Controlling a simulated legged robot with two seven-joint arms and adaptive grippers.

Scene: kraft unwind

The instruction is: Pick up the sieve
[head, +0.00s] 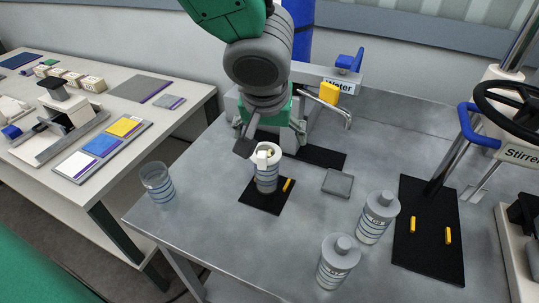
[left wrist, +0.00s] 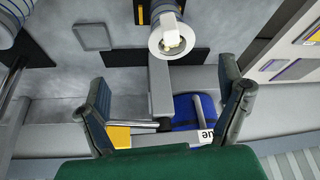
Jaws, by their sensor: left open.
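A white ring-shaped piece, which looks like the sieve (head: 267,153), sits on top of a clear beaker with blue lines (head: 266,181). It also shows at the top of the left wrist view (left wrist: 172,37), with a pale lump inside its rim. The beaker stands upright on a black mat (head: 262,204). My left gripper (head: 271,143) is open, just behind and above the sieve, one dark finger close to its left side in the head view. In the left wrist view my left gripper (left wrist: 167,108) has its fingers wide apart with nothing held between them. My right gripper is not in view.
An empty beaker (head: 158,184) stands near the table's left edge. Two capped grey bottles (head: 378,217) (head: 337,262) stand at the front right. Behind are the water tap (head: 340,108) and its yellow part (head: 329,93). A stirrer (head: 505,130) stands right. The centre front is clear.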

